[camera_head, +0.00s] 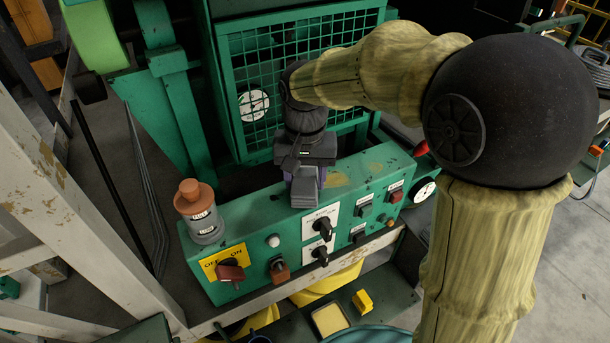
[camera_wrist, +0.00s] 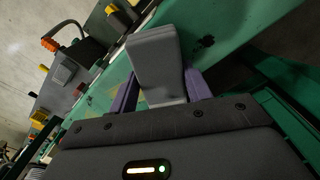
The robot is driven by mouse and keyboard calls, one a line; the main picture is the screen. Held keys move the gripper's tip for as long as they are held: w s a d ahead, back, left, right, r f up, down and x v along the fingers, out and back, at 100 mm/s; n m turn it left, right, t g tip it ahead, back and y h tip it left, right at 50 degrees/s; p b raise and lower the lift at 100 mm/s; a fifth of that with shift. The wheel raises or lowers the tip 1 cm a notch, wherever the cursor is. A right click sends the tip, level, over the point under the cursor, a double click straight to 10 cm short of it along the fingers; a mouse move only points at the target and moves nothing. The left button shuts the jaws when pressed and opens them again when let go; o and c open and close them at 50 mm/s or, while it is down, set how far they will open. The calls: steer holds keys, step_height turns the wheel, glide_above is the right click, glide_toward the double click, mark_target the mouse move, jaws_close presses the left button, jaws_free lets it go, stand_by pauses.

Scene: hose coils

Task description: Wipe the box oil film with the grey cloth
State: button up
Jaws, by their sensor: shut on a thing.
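The green control box (camera_head: 258,218) has switches and knobs on its front. Two yellowish-brown film patches (camera_head: 337,179) lie on its top, right of my gripper. My gripper (camera_head: 306,172) points down over the middle of the box top. It is shut on the grey cloth (camera_head: 304,193), a folded block that hangs at the top's front edge. In the wrist view the cloth (camera_wrist: 158,62) sits between my purple fingers (camera_wrist: 164,88), with the green top (camera_wrist: 240,18) beyond. I cannot tell whether the cloth touches the box. My gripper hides part of the top.
A grey bottle with an orange cap (camera_head: 197,213) stands on the box's left end. A green mesh guard (camera_head: 300,60) rises behind. Below are a shelf with a yellow block (camera_head: 362,301) and a tray (camera_head: 330,320). A pale post (camera_head: 80,220) is at left.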

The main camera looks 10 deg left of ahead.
mark_target(389, 158)
steer(key=shift+f, duration=0.35)
stand_by(0.4)
steer(key=shift+d, duration=0.1)
steer(key=shift+w+d+p, duration=0.2)
steer(key=shift+w+d, duration=0.6)
steer(key=shift+d, duration=0.35)
steer(key=shift+w+d+p, duration=0.15)
steer(key=shift+w+d, duration=0.65)
steer(key=shift+d, duration=0.3)
steer(key=shift+d, duration=0.1)
steer(key=shift+w+d+p, duration=0.3)
steer(key=shift+w+d, duration=0.5)
steer(key=shift+d, duration=0.3)
steer(key=shift+w+d+p, duration=0.3)
steer(key=shift+w+d, duration=0.45)
steer(key=shift+d, duration=0.35)
steer(key=shift+d, duration=0.1)
steer(key=shift+w+d+p, duration=0.4)
steer(key=shift+w+d, duration=0.4)
steer(key=shift+d, duration=0.35)
steer(key=shift+w+d+p, duration=0.4)
steer(key=shift+w+d, duration=0.35)
steer(key=shift+d, duration=0.35)
steer(key=shift+w+d+p, duration=0.5)
steer(key=shift+w+d, duration=0.3)
steer(key=shift+d, duration=0.35)
steer(key=shift+w+d+p, duration=0.45)
steer(key=shift+w+d, duration=0.35)
steer(key=shift+d, duration=0.35)
